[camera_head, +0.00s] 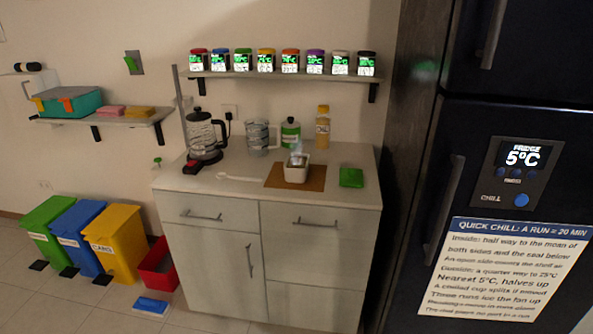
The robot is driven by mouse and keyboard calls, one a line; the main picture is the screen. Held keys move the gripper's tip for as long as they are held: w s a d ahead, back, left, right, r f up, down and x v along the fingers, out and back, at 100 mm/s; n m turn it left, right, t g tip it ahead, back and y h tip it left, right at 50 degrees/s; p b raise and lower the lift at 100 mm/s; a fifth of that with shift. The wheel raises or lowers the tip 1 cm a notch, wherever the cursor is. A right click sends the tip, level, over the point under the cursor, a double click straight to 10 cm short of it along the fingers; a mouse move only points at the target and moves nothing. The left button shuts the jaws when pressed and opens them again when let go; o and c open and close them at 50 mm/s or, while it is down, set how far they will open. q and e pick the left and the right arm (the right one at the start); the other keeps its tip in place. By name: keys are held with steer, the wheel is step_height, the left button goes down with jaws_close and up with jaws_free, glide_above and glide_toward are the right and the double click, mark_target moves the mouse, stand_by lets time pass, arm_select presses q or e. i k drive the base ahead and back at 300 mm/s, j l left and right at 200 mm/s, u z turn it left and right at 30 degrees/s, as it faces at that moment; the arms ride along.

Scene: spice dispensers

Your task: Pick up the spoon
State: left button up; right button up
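A thin white shape that looks like the spoon (239,178) lies flat on the counter (205,184). Its rounder end is at the left, near the kettle's base. It is pale on a pale top, so its outline is faint. It lies left of a brown mat (316,184) and appears apart from it. Neither of my grippers is in view.
A white container (296,174) stands on the mat. A kettle (203,136), a glass jug (257,136), a green bottle (290,134) and a yellow bottle (322,127) stand behind. A green block (351,178) lies right. Several spice dispensers line the shelf (281,75) above. A fridge (500,120) stands right.

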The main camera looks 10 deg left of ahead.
mark_target(221, 175)
steer(key=j+z, duration=0.1)
steer(key=z, duration=0.5)
steer(key=j+z, duration=0.45)
steer(key=j, duration=0.35)
steer(key=j+z, duration=0.5)
steer(key=j, duration=0.35)
